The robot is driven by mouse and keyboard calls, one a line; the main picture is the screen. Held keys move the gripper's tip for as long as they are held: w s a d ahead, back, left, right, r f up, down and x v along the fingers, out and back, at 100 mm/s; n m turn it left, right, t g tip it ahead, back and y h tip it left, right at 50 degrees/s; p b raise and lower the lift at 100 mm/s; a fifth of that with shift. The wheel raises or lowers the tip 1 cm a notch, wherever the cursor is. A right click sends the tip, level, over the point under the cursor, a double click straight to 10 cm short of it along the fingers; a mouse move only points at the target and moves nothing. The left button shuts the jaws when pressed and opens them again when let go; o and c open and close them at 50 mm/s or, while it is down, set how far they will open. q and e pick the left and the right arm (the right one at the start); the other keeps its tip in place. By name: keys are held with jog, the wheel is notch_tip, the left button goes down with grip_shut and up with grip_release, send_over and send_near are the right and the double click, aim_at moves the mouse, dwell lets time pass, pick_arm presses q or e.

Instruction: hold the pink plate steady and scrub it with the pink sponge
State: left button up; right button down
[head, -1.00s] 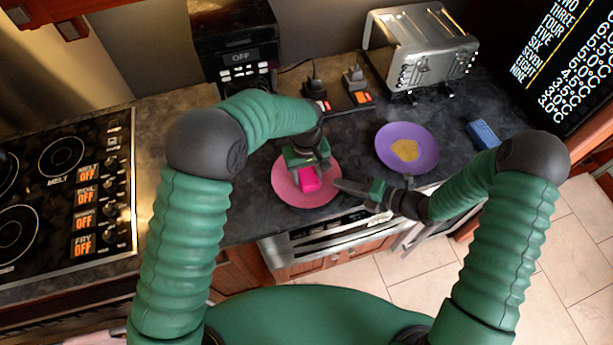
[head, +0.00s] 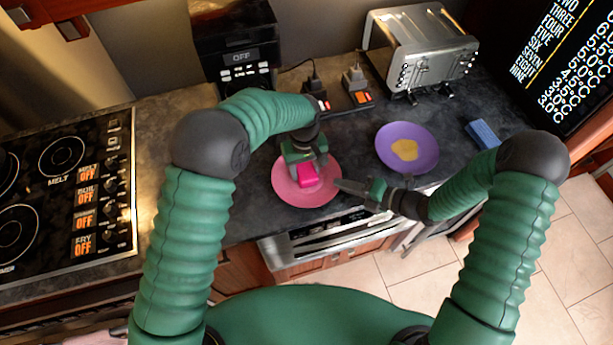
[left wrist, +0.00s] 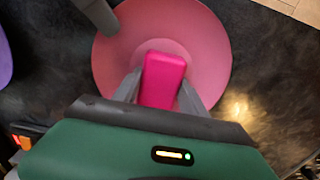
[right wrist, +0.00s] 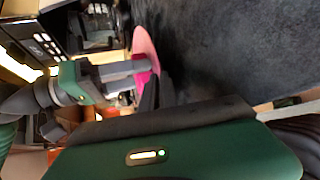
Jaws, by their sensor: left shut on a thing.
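The pink plate (head: 316,197) lies on the dark counter near its front edge. The bright pink sponge (head: 308,173) is between the fingers of my left gripper (head: 306,166), over the plate. In the left wrist view the sponge (left wrist: 162,78) is gripped from both sides above the plate (left wrist: 205,45). Whether it touches the plate is unclear. My right gripper (head: 342,185) is at the plate's right rim. In the right wrist view its dark fingers (right wrist: 149,97) are close together near the edge-on plate (right wrist: 144,45); whether they clasp the rim is unclear.
A purple plate (head: 425,140) with a tan patch lies to the right, and a blue sponge (head: 483,134) beyond it. A toaster (head: 420,50), plugs (head: 357,84) and a coffee maker (head: 235,48) stand behind. The stove (head: 70,190) is at left.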

pick_arm(q)
jog(key=shift+s+d, duration=0.3)
jog(key=shift+s, duration=0.55)
pick_arm(e)
jog(key=shift+s+d+f, duration=0.1)
jog(key=shift+f, duration=0.15)
pick_arm(q)
jog(key=shift+w+a+f, duration=0.1)
jog(key=shift+w+a, duration=0.1)
jog(key=shift+w, duration=0.25)
jog(key=shift+w+a, duration=0.2)
jog(key=shift+w, duration=0.25)
jog(key=r, duration=0.6)
jog(key=shift+w, duration=0.2)
pick_arm(e)
jog(key=shift+r, duration=0.1)
pick_arm(q)
jog(key=a, duration=0.9)
jog(key=shift+s+d, duration=0.1)
pick_arm(e)
jog(key=c, duration=1.6)
grip_release()
